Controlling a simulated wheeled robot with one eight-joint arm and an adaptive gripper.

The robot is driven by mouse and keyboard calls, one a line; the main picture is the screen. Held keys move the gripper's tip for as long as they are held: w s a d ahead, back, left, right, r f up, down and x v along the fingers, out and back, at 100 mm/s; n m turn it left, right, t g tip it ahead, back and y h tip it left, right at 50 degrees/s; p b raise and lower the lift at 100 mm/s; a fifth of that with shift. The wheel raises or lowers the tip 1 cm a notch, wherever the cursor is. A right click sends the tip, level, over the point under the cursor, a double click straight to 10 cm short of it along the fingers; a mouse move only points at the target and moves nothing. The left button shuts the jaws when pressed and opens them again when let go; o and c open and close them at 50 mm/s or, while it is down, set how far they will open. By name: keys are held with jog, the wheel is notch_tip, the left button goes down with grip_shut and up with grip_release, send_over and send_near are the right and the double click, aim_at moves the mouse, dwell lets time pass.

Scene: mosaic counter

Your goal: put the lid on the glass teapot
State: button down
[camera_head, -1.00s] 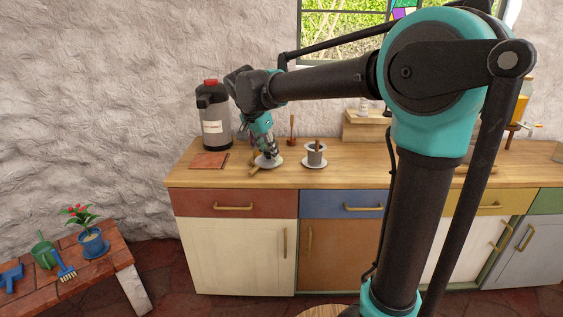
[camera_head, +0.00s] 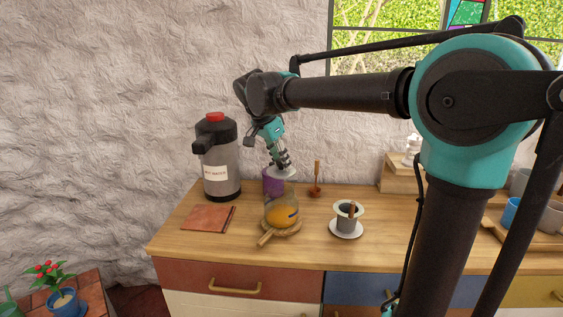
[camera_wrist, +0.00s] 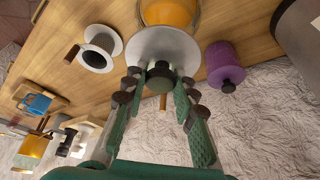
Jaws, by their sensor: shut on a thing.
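The glass teapot (camera_head: 282,214) holds orange liquid and stands on a round wooden mat on the counter, its wooden handle pointing front left. My gripper (camera_head: 280,163) is shut on the dark knob of the pale round lid (camera_head: 288,175). The lid is off the counter, above and apparently behind the teapot in the head view. In the wrist view, my gripper (camera_wrist: 160,80) grips the knob, and the lid (camera_wrist: 163,44) partly covers the view of the teapot (camera_wrist: 170,12). The teapot's opening is hidden there.
A vacuum jug (camera_head: 217,165) and brown board (camera_head: 208,218) are at left. A small wooden-handled tool (camera_head: 317,180) stands behind.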

aim_at(279, 170)
jog(key=shift+w+f, duration=0.15)
jog(key=shift+f, duration=2.75)
jog(key=shift+f, duration=0.45)
jog(key=c, duration=1.1)
grip_release()
jog(key=shift+c, duration=0.2)
jog(key=shift+o, duration=0.5)
jog(key=o, duration=0.4)
jog(key=shift+r, duration=0.1)
